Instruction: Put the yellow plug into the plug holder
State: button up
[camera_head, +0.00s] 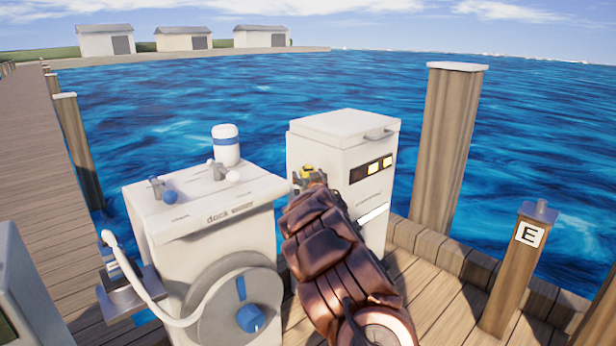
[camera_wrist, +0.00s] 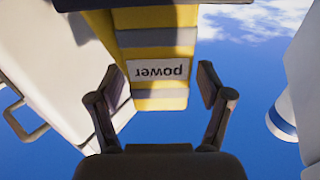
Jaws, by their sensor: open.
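A yellow plug with grey bands and a white "power" label, upside down in the wrist view (camera_wrist: 160,100), reaches down from the top edge between my gripper's fingers (camera_wrist: 162,88). The fingers are open, one on each side of the plug. A narrow gap shows on the right; contact on the left is unclear. In the head view, my gripper (camera_head: 310,180) is beside the white cabinet (camera_head: 335,160), and a small bit of yellow plug (camera_head: 308,168) shows at its tip. My arm hides much there. I cannot make out the plug holder for certain.
Left of my arm stands a white dock water unit (camera_head: 205,245) with taps, a hose reel (camera_head: 240,308) and a blue-banded white bottle (camera_head: 226,145) on top. A wooden piling (camera_head: 448,150) and a post marked E (camera_head: 525,260) stand right. Water lies behind.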

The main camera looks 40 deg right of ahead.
jog(key=shift+s, duration=0.1)
jog(key=v, duration=1.1)
jog(key=shift+s+a, duration=0.3)
dwell(0.4)
jog(key=s+a+r+m+g+p, duration=0.1)
jog(key=s+a+r+g+p, duration=0.6)
jog(key=a+r+p, duration=0.6)
jog(key=s+a+r+n+g+y+p, duration=0.2)
jog(key=s+a+r+g+y+p, duration=0.1)
jog(key=s+a+p, duration=0.65)
jog(key=s+a+r+n+g+y+p, duration=0.1)
jog(key=s+a+r+g+y+p, duration=0.25)
jog(key=s+a, duration=0.65)
jog(key=s+a+r+n+g+y+p, duration=0.1)
jog(key=s+a+r+n+g+p, duration=0.1)
jog(key=s+a, duration=0.4)
jog(key=s+a+r+n+g+y+p, duration=0.1)
jog(key=s+a+r+n+p, duration=0.1)
jog(key=s+a, duration=0.4)
jog(key=shift+s+a+r+g+y+p, duration=0.35)
jog(key=shift+a+p, duration=0.25)
jog(key=shift+p, duration=0.25)
